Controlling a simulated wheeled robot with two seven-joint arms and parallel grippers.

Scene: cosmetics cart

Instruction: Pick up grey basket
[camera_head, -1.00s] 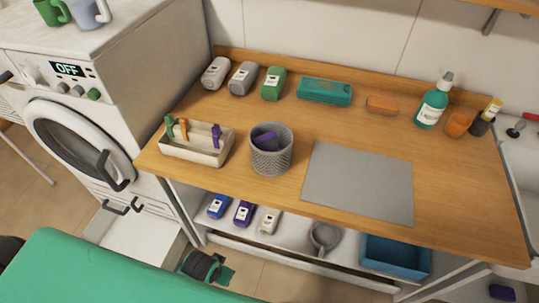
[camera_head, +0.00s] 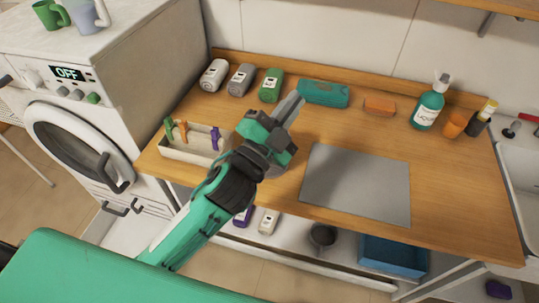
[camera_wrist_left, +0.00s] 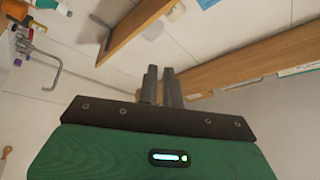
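The basket does not show in the wrist view. My right gripper is not in view.
A grey mat (camera_head: 356,184) lies to the right. Several bottles, a teal box (camera_head: 323,93) and a liquid soap bottle (camera_head: 428,105) line the back. A shelf below holds a blue bin (camera_head: 393,255).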

